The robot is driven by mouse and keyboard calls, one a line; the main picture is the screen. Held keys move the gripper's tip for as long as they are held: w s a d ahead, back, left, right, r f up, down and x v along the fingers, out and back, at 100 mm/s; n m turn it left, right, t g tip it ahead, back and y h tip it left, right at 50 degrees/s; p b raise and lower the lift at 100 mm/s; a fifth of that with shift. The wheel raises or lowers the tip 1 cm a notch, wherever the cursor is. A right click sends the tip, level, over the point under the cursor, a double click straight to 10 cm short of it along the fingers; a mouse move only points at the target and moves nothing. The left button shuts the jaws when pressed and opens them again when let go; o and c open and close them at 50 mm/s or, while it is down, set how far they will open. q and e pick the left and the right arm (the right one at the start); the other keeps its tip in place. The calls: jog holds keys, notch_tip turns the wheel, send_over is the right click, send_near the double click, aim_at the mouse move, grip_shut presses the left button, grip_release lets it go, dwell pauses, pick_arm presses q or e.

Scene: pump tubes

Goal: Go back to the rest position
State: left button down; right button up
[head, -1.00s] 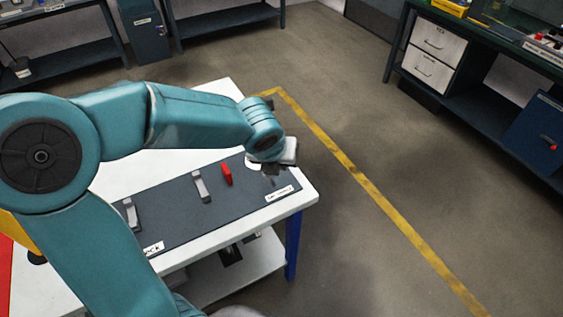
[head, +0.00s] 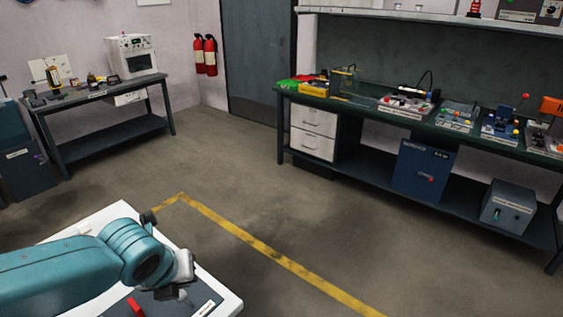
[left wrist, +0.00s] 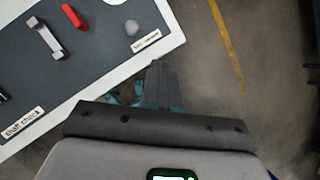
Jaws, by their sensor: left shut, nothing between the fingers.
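My left arm comes in from the left in the head view, and my left gripper (head: 178,293) is over the near corner of the white table (head: 228,303). In the left wrist view, the gripper (left wrist: 157,72) has its dark fingers together with nothing between them, past the table edge over the floor. The grey board (left wrist: 85,62) on the table bears a red piece (left wrist: 74,16), a grey bracket (left wrist: 45,38), a small round grey piece (left wrist: 132,27) and a "shaft chuck" label (left wrist: 22,122). My right gripper is not in view.
A long dark workbench (head: 340,103) with several devices stands at the back right. A smaller bench (head: 112,92) with a white oven-like box (head: 131,55) stands at the back left. A yellow line (head: 270,253) crosses the open floor between.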

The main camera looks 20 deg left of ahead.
pick_arm(q)
jog(key=d+f+n+g+h, duration=0.1)
jog(key=d+f+n+h, duration=0.1)
jog(key=d+f+n, duration=0.55)
jog(key=d+f+n+g+h, duration=0.15)
jog(key=d+f+n, duration=0.3)
jog(key=f, duration=0.55)
jog(key=s+d+f+n+g+h, duration=0.1)
jog(key=s+d+f+n, duration=0.2)
jog(key=s+f+n, duration=0.3)
jog(key=s+d+f+n+g, duration=0.1)
jog(key=s+d+f+n, duration=0.2)
jog(key=s+f+n, duration=0.3)
notch_tip(320, 180, down, 4)
jog(key=n, duration=0.8)
jog(key=shift+h, duration=0.35)
jog(key=shift+w+f, duration=0.1)
jog(key=shift+w, duration=0.05)
